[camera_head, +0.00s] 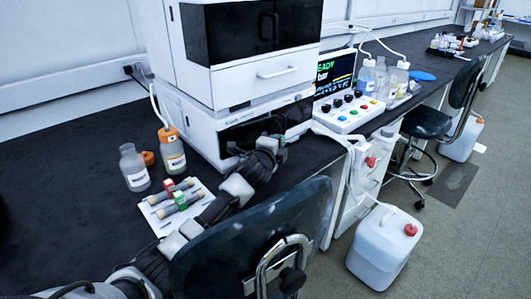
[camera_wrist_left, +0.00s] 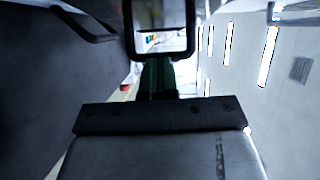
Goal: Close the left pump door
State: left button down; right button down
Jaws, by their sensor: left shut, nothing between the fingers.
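A white instrument stack stands on the black bench. Its lower unit (camera_head: 195,130) has a dark front section (camera_head: 240,133), which my left arm partly covers. The pump door's exact position there is hard to tell. The upper unit has dark glossy doors (camera_head: 243,32) with two upright handles side by side. My left gripper (camera_head: 279,143) is shut and empty, close in front of the lower unit's dark front. I cannot tell whether it touches. In the left wrist view, the green-tinted fingers (camera_wrist_left: 158,78) point at a dark-framed, reflective shape (camera_wrist_left: 160,28). My right gripper is out of view.
A black chair (camera_head: 255,235) stands close before the bench, beside my left arm. A clear bottle (camera_head: 134,168), an orange-capped bottle (camera_head: 171,150) and a white tray (camera_head: 160,222) with tubes lie left of the arm. A control box (camera_head: 349,112) and a screen are right of the stack.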

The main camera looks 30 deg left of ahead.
pick_arm(q)
jog(key=shift+w+a+n+y+b, duration=0.3)
jog(key=shift+w+n+y, duration=0.2)
jog(key=shift+w+y, duration=0.2)
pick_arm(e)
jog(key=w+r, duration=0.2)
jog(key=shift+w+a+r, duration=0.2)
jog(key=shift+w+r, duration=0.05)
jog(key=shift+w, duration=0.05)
